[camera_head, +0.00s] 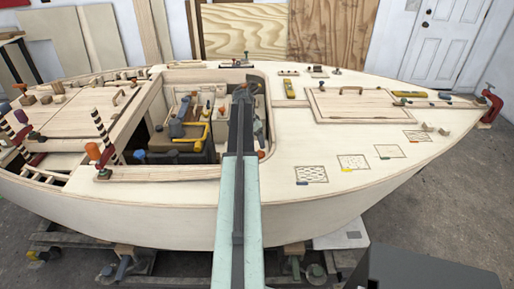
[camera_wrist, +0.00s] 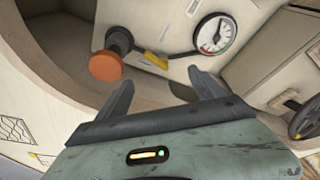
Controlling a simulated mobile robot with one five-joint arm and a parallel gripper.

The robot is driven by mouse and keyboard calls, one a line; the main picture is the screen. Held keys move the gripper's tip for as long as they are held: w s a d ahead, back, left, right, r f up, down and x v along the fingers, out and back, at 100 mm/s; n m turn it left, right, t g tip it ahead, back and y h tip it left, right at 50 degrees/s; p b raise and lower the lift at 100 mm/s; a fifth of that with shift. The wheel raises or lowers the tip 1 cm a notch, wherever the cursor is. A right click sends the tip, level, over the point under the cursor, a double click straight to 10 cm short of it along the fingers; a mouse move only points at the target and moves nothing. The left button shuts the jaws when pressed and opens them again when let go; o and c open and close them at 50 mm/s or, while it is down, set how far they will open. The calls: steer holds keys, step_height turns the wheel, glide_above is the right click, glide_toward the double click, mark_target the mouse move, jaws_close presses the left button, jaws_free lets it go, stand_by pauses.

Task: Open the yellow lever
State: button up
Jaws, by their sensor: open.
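A small yellow lever (camera_wrist: 155,60) shows in the wrist view, on a pale panel between an orange knob and a round gauge. A thin dark rod runs to the right from it towards the gauge. My gripper (camera_wrist: 161,84) is open and empty, with its two fingers apart, just below the lever in the picture. I cannot tell the remaining distance in depth. In the head view my arm reaches over the hull opening; my fingertips are not clear there, and I cannot pick out this lever.
The orange knob (camera_wrist: 106,66) on a dark stem stands left of the lever, and the gauge (camera_wrist: 215,34) is at its right. A dark handwheel (camera_wrist: 305,120) is at the right edge. In the head view, the cockpit rim (camera_head: 180,173) surrounds the opening.

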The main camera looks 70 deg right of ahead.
steer(key=f+m+g+b, duration=0.1)
steer(key=f+m+b, duration=0.1)
steer(key=m+b, duration=0.1)
steer(key=f+m+g+y+b, duration=0.1)
steer(key=f+m+b, duration=0.2)
steer(key=m, duration=0.1)
steer(key=d+f+m+g+y+b, duration=0.1)
steer(key=f+m+b, duration=0.1)
steer(key=m+b, duration=0.1)
steer(key=shift+s+d+f+m, duration=0.1)
steer(key=shift+s+f+m, duration=0.05)
steer(key=shift+f+m, duration=0.2)
steer(key=shift+r, duration=0.1)
steer(key=shift+c, duration=0.4)
